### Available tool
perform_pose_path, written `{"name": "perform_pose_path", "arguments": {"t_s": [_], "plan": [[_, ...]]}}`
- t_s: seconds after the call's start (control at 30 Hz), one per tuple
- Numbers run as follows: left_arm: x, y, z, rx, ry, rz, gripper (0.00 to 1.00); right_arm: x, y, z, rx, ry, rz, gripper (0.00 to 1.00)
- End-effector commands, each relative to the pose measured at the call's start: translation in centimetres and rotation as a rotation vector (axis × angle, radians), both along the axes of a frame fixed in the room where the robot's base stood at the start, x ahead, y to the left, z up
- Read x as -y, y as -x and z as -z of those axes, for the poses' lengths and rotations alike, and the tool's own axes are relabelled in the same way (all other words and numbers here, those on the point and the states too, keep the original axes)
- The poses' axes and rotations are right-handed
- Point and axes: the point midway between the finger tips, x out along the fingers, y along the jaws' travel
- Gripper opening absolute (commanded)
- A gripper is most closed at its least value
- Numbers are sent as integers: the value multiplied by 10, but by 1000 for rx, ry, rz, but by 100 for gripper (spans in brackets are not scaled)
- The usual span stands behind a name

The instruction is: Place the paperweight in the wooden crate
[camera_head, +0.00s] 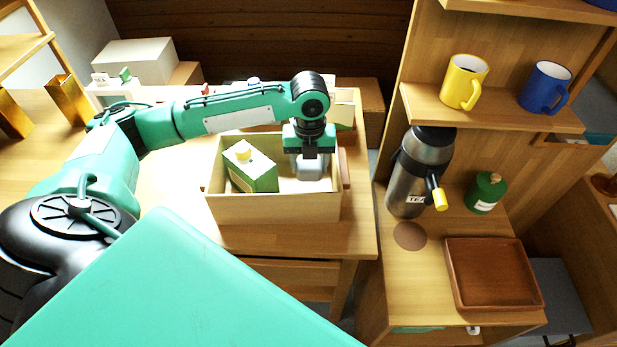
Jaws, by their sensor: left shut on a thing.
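The wooden crate (272,209) is a pale open box on the table in the middle of the view. My left gripper (308,166) points down inside the right part of the crate. It is shut on a grey, shiny thing, which I take to be the paperweight (309,172); the fingers partly hide it. I cannot tell whether it touches the crate floor. A green and white carton (252,168) with a yellow cap stands in the crate, left of the gripper. My right gripper is not in view.
My left arm reaches over the crate's back left. Boxes (135,62) stand at the table's back left. On the right, a shelf unit holds a yellow mug (464,82), a blue mug (545,87), a steel flask (421,170), a green canister (486,194) and an empty brown tray (492,273).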

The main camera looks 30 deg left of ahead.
Motion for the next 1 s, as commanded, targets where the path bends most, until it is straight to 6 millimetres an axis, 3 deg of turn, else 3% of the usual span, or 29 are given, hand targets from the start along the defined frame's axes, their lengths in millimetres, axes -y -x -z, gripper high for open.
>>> {"name": "perform_pose_path", "arguments": {"t_s": [0.27,0.5,0.9,0.93,1.0], "plan": [[0,0,23,0,0,-1,21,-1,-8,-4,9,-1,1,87],[0,0,56,-1,1,0,21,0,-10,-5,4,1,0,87],[0,0,61,1,1,-1,21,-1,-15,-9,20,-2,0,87],[0,0,61,1,1,0,60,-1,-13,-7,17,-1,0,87],[0,0,61,1,1,0,74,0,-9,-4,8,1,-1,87]]}}
